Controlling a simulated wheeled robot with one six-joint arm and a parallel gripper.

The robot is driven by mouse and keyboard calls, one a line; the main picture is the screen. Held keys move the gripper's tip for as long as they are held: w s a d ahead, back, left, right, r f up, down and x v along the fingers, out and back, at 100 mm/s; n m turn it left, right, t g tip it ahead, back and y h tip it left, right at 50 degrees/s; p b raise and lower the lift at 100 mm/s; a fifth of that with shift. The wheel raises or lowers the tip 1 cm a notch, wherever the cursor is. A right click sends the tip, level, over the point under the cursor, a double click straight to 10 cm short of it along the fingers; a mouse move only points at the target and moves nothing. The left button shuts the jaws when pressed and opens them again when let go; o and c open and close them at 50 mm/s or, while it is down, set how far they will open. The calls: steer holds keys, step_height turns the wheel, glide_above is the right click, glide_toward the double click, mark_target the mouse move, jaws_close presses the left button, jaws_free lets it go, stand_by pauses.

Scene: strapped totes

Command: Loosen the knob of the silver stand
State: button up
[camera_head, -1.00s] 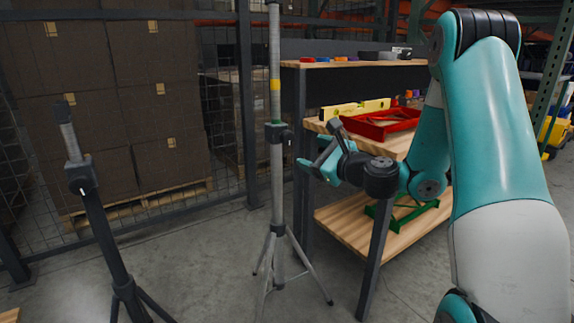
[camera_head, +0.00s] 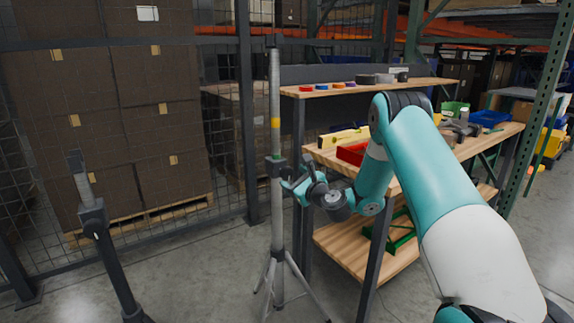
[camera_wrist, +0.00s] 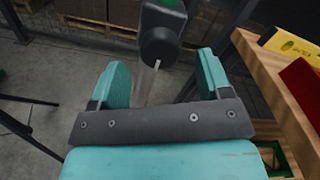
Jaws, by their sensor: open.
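The silver stand (camera_head: 275,110) stands upright on tripod legs left of the workbench, with a yellow band high on its pole. Its dark clamp collar (camera_head: 276,167) carries the knob, which shows in the wrist view as a round dark knob (camera_wrist: 159,46) with a white mark. My gripper (camera_head: 290,184) is beside the collar, on its right. In the wrist view my gripper (camera_wrist: 162,78) is open, with its two teal fingers apart and the knob just beyond and between their tips. Contact with the knob does not show.
A second, dark stand (camera_head: 97,225) with a grey upper tube is at the left. The wooden workbench (camera_head: 340,160) is close on the right, holding a red tray (camera_head: 352,153) and a yellow level (camera_head: 340,138). Stacked boxes (camera_head: 150,130) stand behind mesh fencing.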

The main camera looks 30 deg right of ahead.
mark_target(289, 175)
steer(key=shift+w+p, duration=0.3)
steer(key=shift+w, duration=1.95)
steer(key=shift+c, duration=0.4)
steer(key=c, duration=0.8)
steer(key=shift+c, duration=0.2)
